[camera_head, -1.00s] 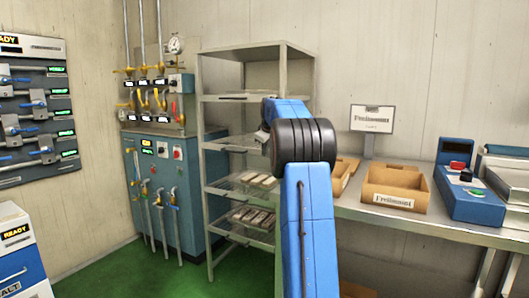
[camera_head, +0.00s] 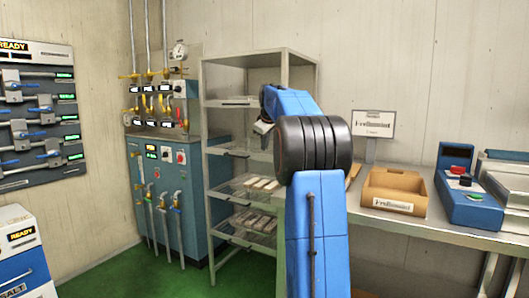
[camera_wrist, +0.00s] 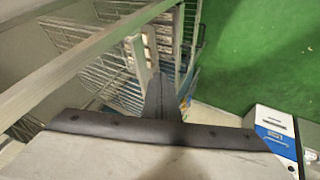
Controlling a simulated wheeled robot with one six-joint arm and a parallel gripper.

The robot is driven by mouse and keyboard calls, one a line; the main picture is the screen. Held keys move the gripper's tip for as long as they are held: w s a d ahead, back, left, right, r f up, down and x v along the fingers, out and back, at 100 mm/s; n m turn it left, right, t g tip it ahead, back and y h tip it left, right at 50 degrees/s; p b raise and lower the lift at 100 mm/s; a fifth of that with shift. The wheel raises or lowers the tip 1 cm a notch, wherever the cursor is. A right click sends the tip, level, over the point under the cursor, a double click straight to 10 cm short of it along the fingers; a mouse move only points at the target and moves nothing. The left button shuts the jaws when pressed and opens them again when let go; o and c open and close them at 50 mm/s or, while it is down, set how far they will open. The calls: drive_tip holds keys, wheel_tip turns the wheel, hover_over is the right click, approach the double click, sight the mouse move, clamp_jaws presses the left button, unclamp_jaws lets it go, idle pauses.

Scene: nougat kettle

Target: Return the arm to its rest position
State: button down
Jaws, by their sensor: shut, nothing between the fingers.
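My arm, blue with a black ribbed joint, rises in the middle of the head view and bends over to the left. My gripper (camera_wrist: 161,85) is shut and empty; its dark fingers point into the picture in the wrist view. In the head view only a small grey part of the wrist end shows beside the rack, and the fingertips cannot be made out.
A metal rack (camera_head: 210,165) with bars on its shelves stands behind the arm; its rail (camera_wrist: 85,62) crosses close in the wrist view. A bench (camera_head: 430,230) at right holds a cardboard box (camera_head: 393,188) and a blue device (camera_head: 468,205). Green floor (camera_wrist: 250,60) is open beside the rack.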

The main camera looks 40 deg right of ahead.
drive_tip(key=shift+s+a+r, duration=0.25)
drive_tip(key=shift+s+r, duration=0.1)
drive_tip(key=shift+r, duration=0.15)
drive_tip(key=s+a+f+y, duration=0.1)
drive_tip(key=s+a+f, duration=0.1)
drive_tip(key=s+a, duration=0.6)
drive_tip(key=s+a+f+m, duration=0.1)
drive_tip(key=s+a+f, duration=0.2)
drive_tip(key=a, duration=0.8)
drive_tip(key=s+a+f+y, duration=0.1)
drive_tip(key=s+a+f, duration=0.1)
drive_tip(key=s+a, duration=0.6)
drive_tip(key=s+a+f+m+y, duration=0.1)
drive_tip(key=s+a+f, duration=0.7)
drive_tip(key=s+f, duration=0.3)
drive_tip(key=s+a+f+g, duration=0.1)
drive_tip(key=s+a+f, duration=0.8)
drive_tip(key=s+f, duration=0.2)
drive_tip(key=s, duration=0.2)
drive_tip(key=shift+s+a+m+g+y, duration=0.25)
drive_tip(key=shift+s+m+g+y, duration=0.05)
drive_tip(key=shift+s+m+y, duration=0.1)
